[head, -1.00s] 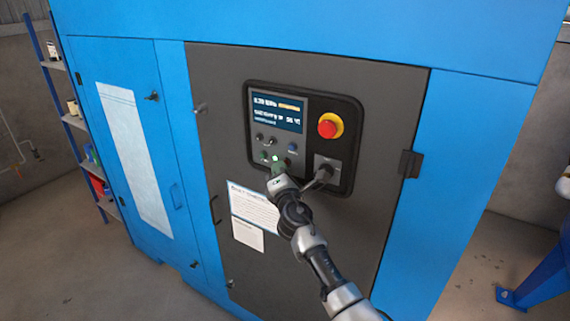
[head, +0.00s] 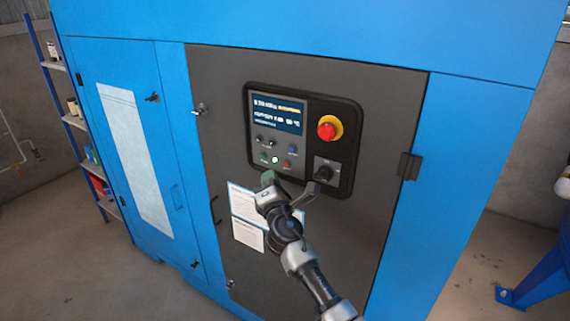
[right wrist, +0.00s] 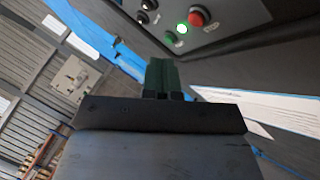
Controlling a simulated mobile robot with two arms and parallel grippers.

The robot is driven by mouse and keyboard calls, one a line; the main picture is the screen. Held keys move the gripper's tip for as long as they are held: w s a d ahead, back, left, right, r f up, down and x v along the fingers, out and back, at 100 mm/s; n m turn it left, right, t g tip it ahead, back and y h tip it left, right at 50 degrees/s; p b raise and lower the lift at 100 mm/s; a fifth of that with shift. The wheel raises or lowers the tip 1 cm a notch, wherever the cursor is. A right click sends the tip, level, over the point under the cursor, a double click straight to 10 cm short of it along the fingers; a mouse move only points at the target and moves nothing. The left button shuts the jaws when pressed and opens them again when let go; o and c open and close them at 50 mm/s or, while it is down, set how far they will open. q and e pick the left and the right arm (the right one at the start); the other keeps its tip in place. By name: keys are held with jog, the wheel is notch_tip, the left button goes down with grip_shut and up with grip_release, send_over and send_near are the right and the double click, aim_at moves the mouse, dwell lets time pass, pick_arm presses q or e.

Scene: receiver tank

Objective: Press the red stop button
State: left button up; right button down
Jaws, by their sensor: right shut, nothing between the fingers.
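The small red button (head: 287,163) sits low on the control panel of the blue machine. In the right wrist view the red button (right wrist: 197,18) shows at the top, beside a lit indicator and a green button (right wrist: 177,41). My right gripper (head: 268,179) is just below the panel's button row, apart from the red button. Its green fingertips (right wrist: 163,75) are together and empty in the right wrist view. My left gripper is not in view.
A larger red mushroom button (head: 327,129) on a yellow ring sits at the panel's upper right. A black rotary switch (head: 324,175) is at the lower right, close to my gripper. White papers (head: 246,203) are on the dark door below.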

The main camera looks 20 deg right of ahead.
jog(key=shift+s+a, duration=0.6)
jog(key=shift+a, duration=0.2)
jog(key=shift+f, duration=0.1)
jog(key=s+f+m+g+y, duration=0.1)
jog(key=s+f+m+g, duration=0.1)
jog(key=f, duration=0.8)
jog(key=s+f+m+g, duration=0.2)
jog(key=f+g, duration=0.1)
jog(key=f, duration=0.8)
jog(key=s+d+f+m+g+y, duration=0.1)
jog(key=s+f+m+g, duration=0.2)
jog(key=s+f, duration=0.65)
jog(key=s+d+f+m+g, duration=0.1)
jog(key=s+f+m+g, duration=0.15)
jog(key=s+f, duration=0.65)
jog(key=s+d+f+m+g, duration=0.1)
jog(key=s+f+m+g, duration=0.2)
jog(key=s+f, duration=0.4)
jog(key=s+d+f+m+g, duration=0.1)
jog(key=s+f+m+g, duration=0.2)
jog(key=s, duration=1.5)
jog(key=s+d+f+m+g, duration=0.1)
jog(key=s+f+m+g, duration=0.2)
jog(key=s+f, duration=0.7)
jog(key=shift+s+d+f+m+y, duration=0.2)
jog(key=shift+s+f+m+y, duration=0.2)
jog(key=shift+s+m, duration=0.65)
